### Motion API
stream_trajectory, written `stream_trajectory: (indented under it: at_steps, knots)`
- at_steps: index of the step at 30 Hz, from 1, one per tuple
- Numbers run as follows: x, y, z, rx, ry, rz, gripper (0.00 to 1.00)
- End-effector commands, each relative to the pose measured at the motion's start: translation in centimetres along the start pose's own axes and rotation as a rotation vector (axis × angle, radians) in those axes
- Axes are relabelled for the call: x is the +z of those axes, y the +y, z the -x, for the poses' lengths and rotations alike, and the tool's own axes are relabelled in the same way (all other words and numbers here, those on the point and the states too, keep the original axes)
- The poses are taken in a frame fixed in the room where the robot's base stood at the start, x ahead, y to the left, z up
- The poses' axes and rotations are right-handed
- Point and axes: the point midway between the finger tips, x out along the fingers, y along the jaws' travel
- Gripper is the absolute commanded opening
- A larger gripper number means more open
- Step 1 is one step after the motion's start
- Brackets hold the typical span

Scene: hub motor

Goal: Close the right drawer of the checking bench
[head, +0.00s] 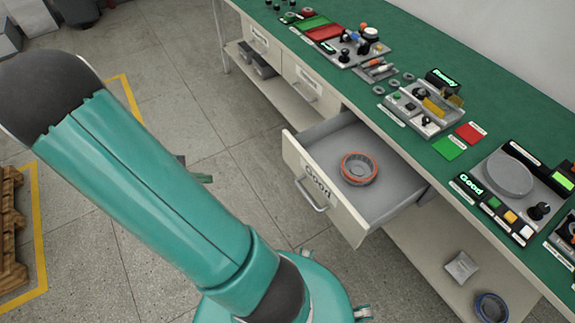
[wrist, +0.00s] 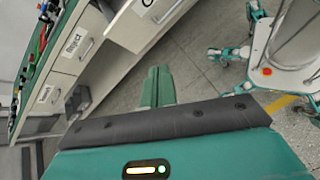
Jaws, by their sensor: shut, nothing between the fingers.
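The right drawer (head: 320,192), labelled "Good", stands pulled out from the checking bench (head: 420,60). Its white front has a bar handle (head: 314,196). A grey ring part with an orange rim (head: 359,168) lies inside it. In the wrist view a corner of a white drawer front with a handle (wrist: 165,10) shows at the top, its label cut off. My gripper (wrist: 158,86) is shut and empty, its green fingers together above the floor. In the head view only a bit of my gripper (head: 200,178) shows past my arm, left of the drawer and apart from it.
Two more drawers, the middle one (head: 307,84) and the left one (head: 259,37), look shut. A dark grey bin (head: 257,62) stands under the left one. Instruments and parts cover the green benchtop. A wooden pallet (head: 12,235) lies at the left; the floor between is clear.

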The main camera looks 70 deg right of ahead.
Motion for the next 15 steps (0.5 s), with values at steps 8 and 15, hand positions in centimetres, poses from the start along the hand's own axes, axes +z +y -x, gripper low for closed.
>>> stream_trajectory:
  at_steps: [8,15]
  knots:
    - [-2.7,0.6,-9.8,0.123,-0.292,0.205,0.0]
    - [-4.2,0.2,-17.3,0.228,-0.487,0.393,0.0]
